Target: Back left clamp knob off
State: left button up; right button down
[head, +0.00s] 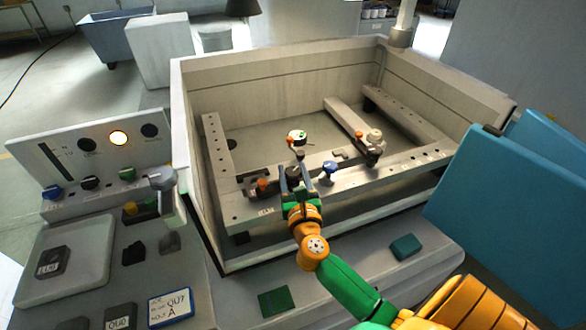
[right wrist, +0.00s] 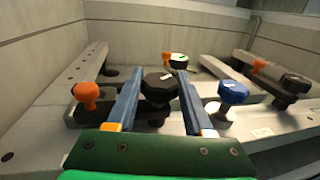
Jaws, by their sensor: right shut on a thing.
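My right gripper (head: 293,181) reaches over the front rail of the machine tank. Its blue fingers (right wrist: 159,100) are shut on a black, many-sided knob (right wrist: 159,86), which stands on a dark clamp bar. An orange knob (head: 262,184) is to the left of the fingers, also in the right wrist view (right wrist: 87,92). A blue knob (head: 328,171) is to their right, also in the right wrist view (right wrist: 233,92). In the head view the fingers largely hide the black knob. My left gripper is not in view.
Behind stands a white-topped knob (head: 297,137). Tank walls (head: 280,75) enclose the rails. A control panel (head: 90,165) is at left, a teal panel (head: 510,190) at right.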

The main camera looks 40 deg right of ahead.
jog(key=n+t+y, duration=0.1)
jog(key=n+y, duration=0.1)
jog(key=y, duration=0.2)
jog(key=shift+n, duration=0.4)
jog(key=n+y, duration=0.1)
jog(key=y, duration=0.2)
jog(key=shift+d+f+n+t, duration=0.1)
jog(key=shift+n+t, duration=0.2)
jog(key=shift+n, duration=0.1)
jog(key=n+y+b, duration=0.3)
jog(key=y, duration=0.2)
jog(key=shift+f+b, duration=0.15)
jog(key=shift+b, duration=0.2)
jog(key=shift+r+n+g+y+b, duration=0.2)
jog(key=shift+n+g+y+b, duration=0.9)
jog(key=shift+n+y+b, duration=0.8)
jog(key=shift+y+p, duration=0.3)
jog(key=shift+y, duration=0.1)
jog(key=shift+m, duration=0.3)
